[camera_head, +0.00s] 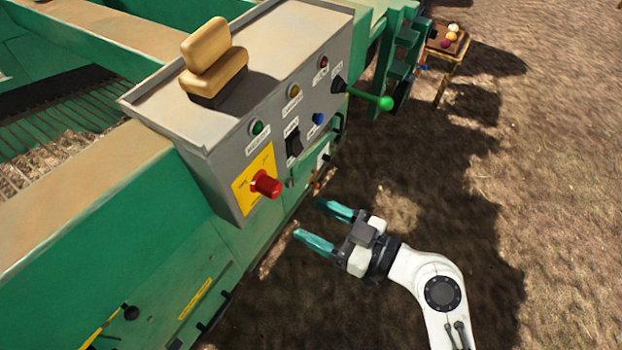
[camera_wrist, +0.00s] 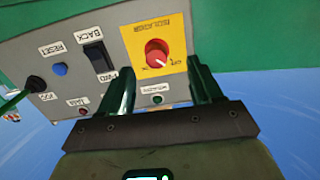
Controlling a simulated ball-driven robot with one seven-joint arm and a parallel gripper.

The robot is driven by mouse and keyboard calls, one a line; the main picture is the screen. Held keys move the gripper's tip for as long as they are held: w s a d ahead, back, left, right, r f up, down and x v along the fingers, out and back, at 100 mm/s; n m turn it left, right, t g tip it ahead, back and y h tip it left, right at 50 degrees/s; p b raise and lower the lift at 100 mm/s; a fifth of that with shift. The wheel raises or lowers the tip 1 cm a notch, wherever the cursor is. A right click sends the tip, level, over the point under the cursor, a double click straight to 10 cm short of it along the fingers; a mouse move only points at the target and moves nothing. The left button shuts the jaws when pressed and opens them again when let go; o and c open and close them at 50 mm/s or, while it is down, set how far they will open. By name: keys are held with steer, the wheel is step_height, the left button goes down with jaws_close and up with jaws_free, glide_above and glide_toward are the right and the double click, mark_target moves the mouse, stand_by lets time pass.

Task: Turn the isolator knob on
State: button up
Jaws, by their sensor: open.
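The red isolator knob (camera_head: 266,184) sits on a yellow plate (camera_head: 243,190) at the near end of the grey control panel's front face. In the wrist view the knob (camera_wrist: 158,53) shows a pale pointer mark at its lower right, on the side of one small label; I cannot surely read its setting. My gripper (camera_head: 308,219) is open and empty, its teal fingers pointing at the panel, apart from the knob, to its right and a little lower in the head view. In the wrist view the knob appears above and between the fingertips of my gripper (camera_wrist: 161,72).
The panel also carries a black rocker switch (camera_head: 293,144), a blue button (camera_head: 318,118), a green lamp (camera_head: 257,128) and a green-ended lever (camera_head: 385,103). A tan seat-like block (camera_head: 213,60) stands on top. Bare ground lies to the right.

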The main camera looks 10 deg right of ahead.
mark_target(278, 191)
steer(key=shift+y, duration=0.3)
steer(key=p+x, duration=0.1)
steer(key=x, duration=0.2)
steer(key=r+p+x, duration=0.1)
steer(key=x, duration=0.3)
steer(key=w+x, duration=0.1)
steer(key=x, duration=0.2)
steer(key=shift+w+d+r+p, duration=0.1)
steer(key=shift+w+r+p, duration=0.15)
steer(key=shift+p, duration=0.15)
steer(key=c, duration=1)
